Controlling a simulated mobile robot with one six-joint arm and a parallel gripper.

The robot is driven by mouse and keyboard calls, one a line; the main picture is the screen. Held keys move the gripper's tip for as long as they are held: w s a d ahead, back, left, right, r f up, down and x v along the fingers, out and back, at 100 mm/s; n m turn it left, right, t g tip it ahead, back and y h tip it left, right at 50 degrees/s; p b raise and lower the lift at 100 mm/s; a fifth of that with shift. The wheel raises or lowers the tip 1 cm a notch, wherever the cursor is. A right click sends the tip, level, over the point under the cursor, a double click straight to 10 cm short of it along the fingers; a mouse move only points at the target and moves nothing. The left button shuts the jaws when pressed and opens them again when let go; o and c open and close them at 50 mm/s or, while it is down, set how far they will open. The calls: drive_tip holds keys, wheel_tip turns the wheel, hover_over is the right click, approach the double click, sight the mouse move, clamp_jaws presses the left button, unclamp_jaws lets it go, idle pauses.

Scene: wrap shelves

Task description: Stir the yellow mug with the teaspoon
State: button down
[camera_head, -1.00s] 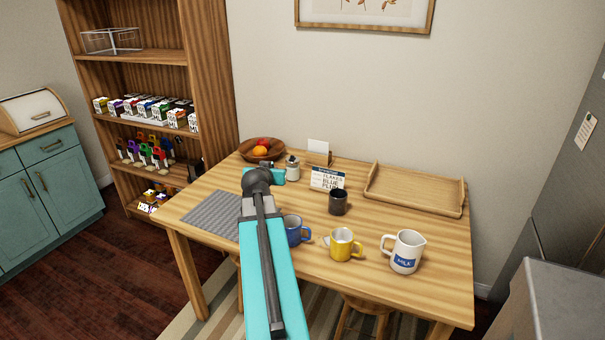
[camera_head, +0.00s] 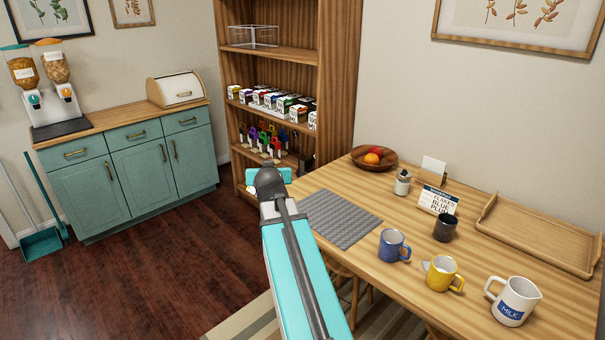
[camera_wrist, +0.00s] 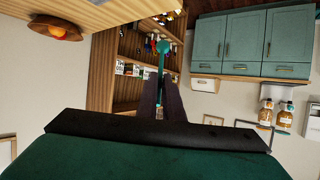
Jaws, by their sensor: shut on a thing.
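The yellow mug (camera_head: 441,275) stands upright on the wooden table in the head view, between the blue mug and the milk jug. A small pale thing shows at its left side, and I cannot tell what it is. In the wrist view, my gripper (camera_wrist: 164,85) is shut on a teal teaspoon (camera_wrist: 163,48), whose round end points away from me. In the head view, my arm hides the gripper's fingers and the spoon. My arm's end is left of the table, well away from the yellow mug.
On the table (camera_head: 372,283) are a blue mug (camera_head: 393,246), dark cup (camera_head: 445,229), milk jug (camera_head: 513,300), grey mat (camera_head: 340,219), fruit bowl (camera_head: 386,163), small bottle (camera_head: 402,183) and wooden tray (camera_head: 535,237). A shelf (camera_head: 338,90) stands behind.

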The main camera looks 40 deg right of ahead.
drive_tip(key=w+a+r+n+t+y, duration=0.1)
drive_tip(key=w+a+n+y, duration=0.1)
drive_tip(key=a, duration=1)
drive_tip(key=w+a+r+n+y, duration=0.2)
drive_tip(key=w+a+y, duration=0.1)
drive_tip(key=a, duration=0.9)
drive_tip(key=w+a+r+n+t+y, duration=0.1)
drive_tip(key=w+a+n+y, duration=0.1)
drive_tip(key=a, duration=1)
drive_tip(key=shift+w+r+n+t, duration=0.2)
drive_tip(key=shift+n+t, duration=0.1)
drive_tip(key=shift+n, duration=0.1)
drive_tip(key=shift+s+d, duration=0.1)
drive_tip(key=shift+s, duration=0.1)
